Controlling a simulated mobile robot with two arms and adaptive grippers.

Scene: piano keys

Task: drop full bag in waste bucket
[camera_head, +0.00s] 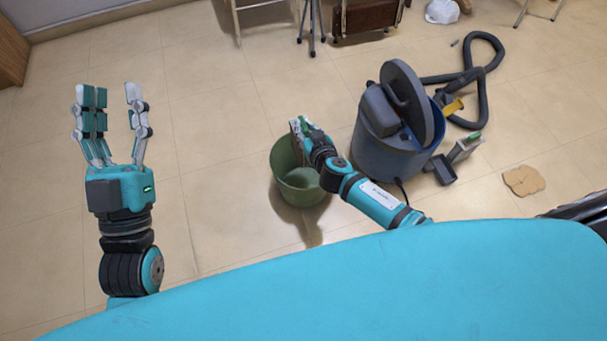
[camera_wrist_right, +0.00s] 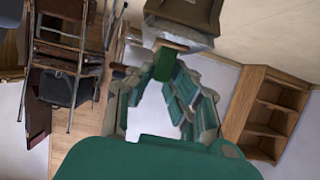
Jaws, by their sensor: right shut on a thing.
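The waste bucket (camera_head: 284,163) is green, round and open-topped, and stands upright on the floor in the head view. My right gripper (camera_head: 300,126) is at its far rim, shut on the bag, of which little can be made out in the head view. In the right wrist view my right gripper's green fingers (camera_wrist_right: 165,65) come close together at the tips, and the bag's outline is unclear there. My left gripper (camera_head: 110,95) is open and empty at the left, above bare floor, well away from the bucket.
A blue vacuum cleaner (camera_head: 376,155) with its lid raised stands right of the bucket. Its black hose (camera_head: 485,85) lies behind it. A flat tan piece (camera_head: 523,181) lies on the floor at the right. The floor left of the bucket is clear.

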